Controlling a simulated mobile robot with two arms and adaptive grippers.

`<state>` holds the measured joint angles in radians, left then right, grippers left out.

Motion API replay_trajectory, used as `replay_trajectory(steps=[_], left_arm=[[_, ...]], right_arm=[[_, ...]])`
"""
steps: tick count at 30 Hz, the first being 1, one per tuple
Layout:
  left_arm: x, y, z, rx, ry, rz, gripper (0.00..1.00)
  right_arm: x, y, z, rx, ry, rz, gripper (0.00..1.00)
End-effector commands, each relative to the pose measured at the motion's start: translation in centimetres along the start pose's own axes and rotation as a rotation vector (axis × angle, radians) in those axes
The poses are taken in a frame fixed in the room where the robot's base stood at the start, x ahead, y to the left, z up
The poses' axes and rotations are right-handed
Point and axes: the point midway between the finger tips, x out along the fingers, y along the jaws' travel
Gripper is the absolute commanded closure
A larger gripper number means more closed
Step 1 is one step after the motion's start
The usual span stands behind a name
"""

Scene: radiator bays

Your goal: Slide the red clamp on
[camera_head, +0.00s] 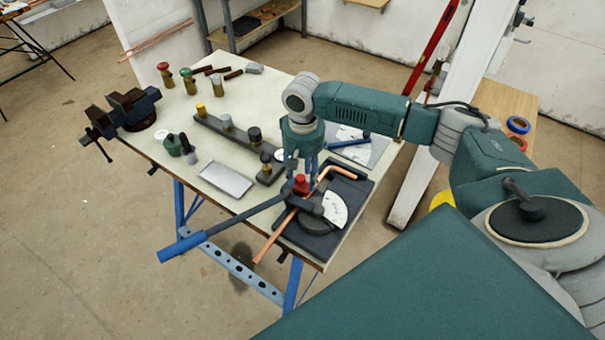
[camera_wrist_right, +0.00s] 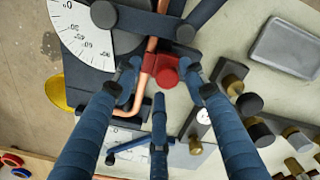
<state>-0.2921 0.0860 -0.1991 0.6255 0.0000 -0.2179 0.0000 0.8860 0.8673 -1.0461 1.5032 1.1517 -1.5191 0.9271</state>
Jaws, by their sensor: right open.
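The red clamp (camera_head: 301,184) sits on the bender (camera_head: 307,237) near the table's front right corner. My right gripper (camera_head: 302,174) points down over the clamp. In the wrist view its fingers (camera_wrist_right: 160,84) are spread around the clamp, open; whether they touch it is unclear. My left gripper is not in view.
The bender's long lever with a blue handle (camera_head: 182,247) sticks out past the table's front edge. A white angle dial (camera_head: 335,210) is on the bender. A grey tray (camera_head: 227,180), a dark bar with fittings (camera_head: 212,125) and a vise (camera_head: 125,111) stand to the left.

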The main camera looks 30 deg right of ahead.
Motion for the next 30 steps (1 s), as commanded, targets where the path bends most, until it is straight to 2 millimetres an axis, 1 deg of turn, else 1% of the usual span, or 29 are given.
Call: replay_trajectory(steps=[1, 5, 8, 15, 18, 21, 25, 30], left_arm=[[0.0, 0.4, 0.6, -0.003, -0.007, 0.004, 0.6], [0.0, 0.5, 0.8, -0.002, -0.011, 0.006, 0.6], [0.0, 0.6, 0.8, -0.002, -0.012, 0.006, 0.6], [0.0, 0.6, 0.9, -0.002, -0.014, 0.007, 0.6], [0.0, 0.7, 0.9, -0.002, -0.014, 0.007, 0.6], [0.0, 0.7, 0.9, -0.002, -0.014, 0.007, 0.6], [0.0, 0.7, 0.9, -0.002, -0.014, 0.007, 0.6], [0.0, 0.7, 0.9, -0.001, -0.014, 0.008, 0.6]], right_arm=[[-0.1, -0.1, 0.0, -0.001, 0.001, -0.002, 0.58], [-1.1, -0.1, -0.1, -0.001, 0.004, -0.003, 0.58], [-2.8, 0.0, -0.1, 0.0, 0.005, -0.004, 0.58], [-8.0, 0.1, 0.0, 0.0, 0.005, -0.003, 0.58], [-9.8, 0.1, 0.1, 0.0, 0.004, -0.003, 0.58], [-11.1, 0.1, 0.1, 0.001, 0.004, -0.003, 0.58], [-11.9, 0.2, 0.2, 0.001, 0.002, -0.001, 0.58], [-12.1, 0.2, 0.2, 0.002, 0.001, -0.001, 0.58]])
